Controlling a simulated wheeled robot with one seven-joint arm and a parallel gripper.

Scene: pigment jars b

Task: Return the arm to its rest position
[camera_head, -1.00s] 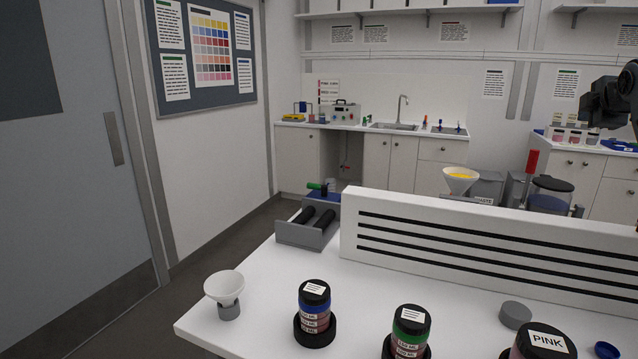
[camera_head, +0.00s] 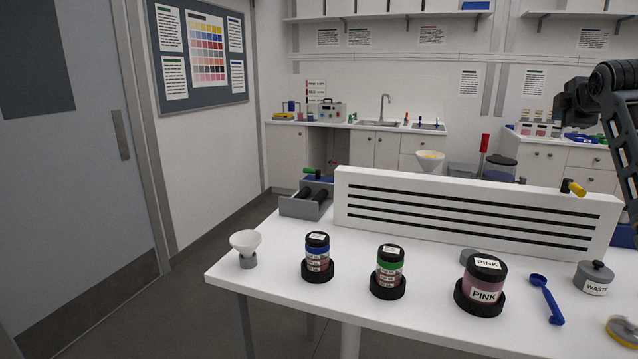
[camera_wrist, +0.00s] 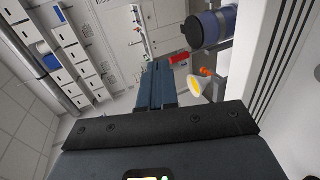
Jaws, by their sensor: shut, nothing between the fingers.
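My arm (camera_head: 612,98) shows at the right edge of the head view, raised above the table's right end, with most of it out of frame. My gripper (camera_wrist: 157,70) shows in the wrist view, its two dark fingers together with nothing between them. It is clear of the jars. In the wrist view a white funnel (camera_wrist: 198,86) with yellow in it, a red-handled thing (camera_wrist: 179,58) and a dark-lidded jar (camera_wrist: 207,30) lie beyond the fingers, to the right.
On the white table (camera_head: 420,318) stand a blue-banded jar (camera_head: 317,256), a green-banded jar (camera_head: 389,271), a pink jar (camera_head: 483,285), an empty funnel (camera_head: 245,244), a blue scoop (camera_head: 547,298) and a waste pot (camera_head: 594,278). A slotted panel (camera_head: 470,214) runs along its back.

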